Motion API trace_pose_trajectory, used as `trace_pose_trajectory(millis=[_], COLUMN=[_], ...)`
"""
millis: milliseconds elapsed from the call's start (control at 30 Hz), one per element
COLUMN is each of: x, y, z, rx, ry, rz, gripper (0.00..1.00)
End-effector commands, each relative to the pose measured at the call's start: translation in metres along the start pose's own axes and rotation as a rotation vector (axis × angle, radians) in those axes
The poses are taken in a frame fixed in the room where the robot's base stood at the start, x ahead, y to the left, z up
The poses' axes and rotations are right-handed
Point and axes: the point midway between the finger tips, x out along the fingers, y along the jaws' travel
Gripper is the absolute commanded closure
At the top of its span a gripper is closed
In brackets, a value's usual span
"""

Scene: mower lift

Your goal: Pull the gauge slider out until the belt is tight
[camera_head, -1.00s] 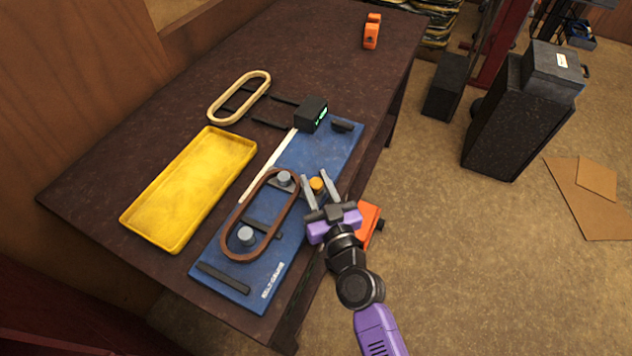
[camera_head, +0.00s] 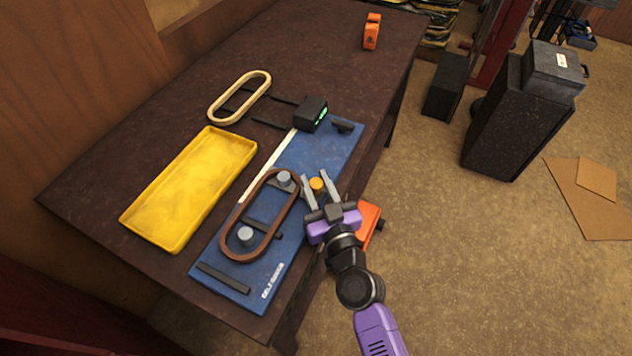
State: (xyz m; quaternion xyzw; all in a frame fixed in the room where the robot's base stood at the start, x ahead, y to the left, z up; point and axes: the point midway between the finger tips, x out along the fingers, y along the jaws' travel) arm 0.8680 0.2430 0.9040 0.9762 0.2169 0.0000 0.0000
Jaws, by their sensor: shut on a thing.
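The blue belt gauge board (camera_head: 258,287) lies on the table near its right edge. A brown belt (camera_head: 228,226) loops around two grey pegs, a near one (camera_head: 246,236) and a far one (camera_head: 284,178). A yellow-orange knob (camera_head: 317,184), which looks like the slider's handle, sits right of the far peg. My gripper (camera_head: 315,180) is shut on the knob, one finger on each side. The link between knob and far peg is hard to make out. Whether the belt is tight is too small to tell.
A yellow tray (camera_head: 188,190) and a cream belt (camera_head: 217,113) lie to the left. An orange object (camera_head: 366,222) is beside my gripper. Another orange item (camera_head: 371,32) stands at the back.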

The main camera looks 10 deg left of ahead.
Motion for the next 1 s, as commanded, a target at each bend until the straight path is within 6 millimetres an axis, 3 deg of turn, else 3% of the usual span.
trace_pose_trajectory(millis=[333,633,667,733,1000], x=[0.022,0.023,0.023,0.023,0.023], y=[0.022,0.024,0.024,0.024,0.023], z=[0.002,0.0,0.0,0.0,0.0], rx=[-0.002,0.0,0.0,0.0,0.0], ry=[0.001,0.0,0.0,0.0,0.0], rz=[0.002,0.002,0.003,0.002,0.001], gripper=[1.0,1.0,0.64,0.5,0.5])
